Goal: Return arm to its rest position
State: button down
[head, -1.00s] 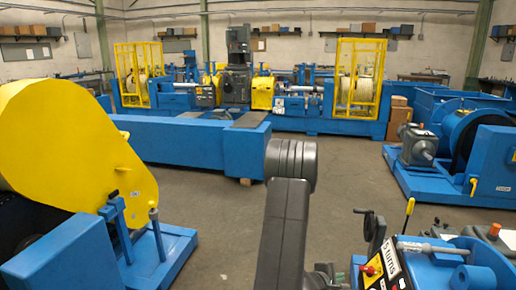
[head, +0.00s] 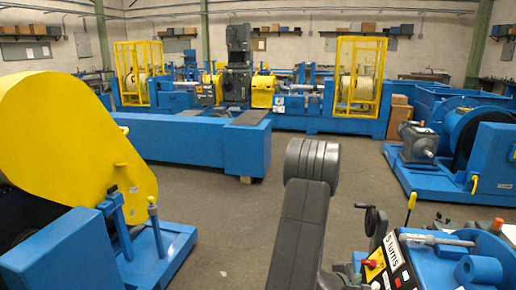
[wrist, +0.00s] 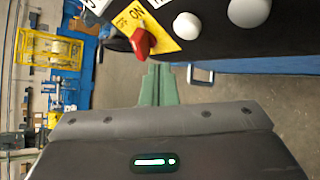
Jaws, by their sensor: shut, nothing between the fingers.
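My gripper (wrist: 158,84) shows in the wrist view as green fingers pressed together, with nothing between them. A red switch knob (wrist: 142,42) on a yellow plate marked "ON" lies just beyond the fingertips in that picture, and a clear gap seems to lie between them. In the head view my dark grey arm (head: 303,220) rises from the bottom, right of the middle, and leans slightly right.
A blue machine with a control panel (head: 390,265) stands close at the lower right. A yellow chain guard (head: 75,135) stands at the left. A long blue bench (head: 190,147) and caged machines are behind. Grey floor (head: 235,220) is open in the middle.

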jog(key=b, duration=0.3)
jog(key=shift+d+f, duration=0.1)
jog(key=shift+f, duration=0.15)
